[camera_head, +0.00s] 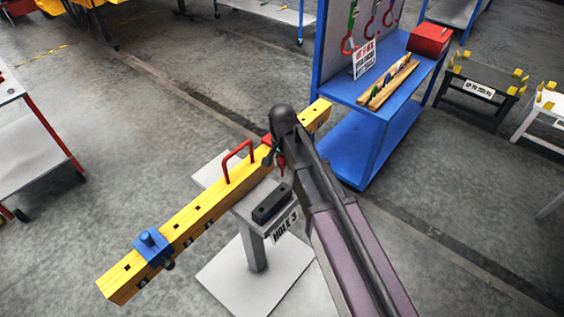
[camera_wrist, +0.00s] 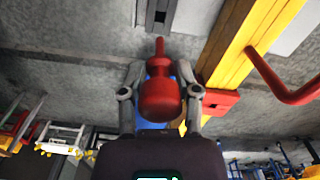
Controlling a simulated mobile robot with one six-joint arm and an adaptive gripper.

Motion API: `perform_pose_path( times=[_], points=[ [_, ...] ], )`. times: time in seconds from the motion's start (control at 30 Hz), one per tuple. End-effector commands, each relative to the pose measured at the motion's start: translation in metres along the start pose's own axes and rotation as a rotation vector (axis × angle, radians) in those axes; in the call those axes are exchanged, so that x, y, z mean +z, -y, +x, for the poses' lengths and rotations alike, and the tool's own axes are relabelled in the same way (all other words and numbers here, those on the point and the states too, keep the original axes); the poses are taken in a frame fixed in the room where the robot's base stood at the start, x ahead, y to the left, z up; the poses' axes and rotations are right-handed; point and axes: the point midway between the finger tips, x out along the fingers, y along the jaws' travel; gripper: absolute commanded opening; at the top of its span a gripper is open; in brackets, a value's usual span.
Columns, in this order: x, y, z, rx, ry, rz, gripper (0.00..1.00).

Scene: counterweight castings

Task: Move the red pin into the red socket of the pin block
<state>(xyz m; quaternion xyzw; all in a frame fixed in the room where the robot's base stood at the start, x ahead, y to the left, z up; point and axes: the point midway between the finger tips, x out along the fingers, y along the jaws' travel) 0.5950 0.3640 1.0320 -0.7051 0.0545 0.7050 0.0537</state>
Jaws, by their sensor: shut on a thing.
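My gripper (camera_wrist: 160,68) is shut on the red pin (camera_wrist: 160,95), which has a thick rounded body and a thin tip, in the wrist view. In the head view my gripper (camera_head: 274,158) is beside the yellow beam, over the grey stand, and the arm hides much of it. A bit of red shows by the fingers. A wooden block with small coloured parts (camera_head: 390,82) lies on the blue bench. I cannot make out a red socket on it, nor tell if it is the pin block.
The yellow beam (camera_head: 200,207) carries a red handle (camera_head: 229,165), a blue clamp (camera_head: 152,246) and a red clamp (camera_wrist: 220,101). A dark block (camera_head: 271,203) sits on the grey stand by a "HOLE 3" label. The blue bench (camera_head: 370,120) has a red box (camera_head: 430,40).

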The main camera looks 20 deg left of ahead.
Motion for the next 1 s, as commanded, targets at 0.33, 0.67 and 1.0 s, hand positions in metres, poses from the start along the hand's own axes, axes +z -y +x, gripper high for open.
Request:
perform_pose_path(
  times=[0.33, 0.67, 1.0],
  points=[
    [0.000, 0.000, 0.014, 0.000, 0.000, 0.000, 0.00],
    [0.000, 0.000, 0.026, 0.000, 0.000, 0.000, 0.00],
    [0.000, 0.000, 0.038, 0.000, 0.000, -0.001, 0.00]
  ],
)
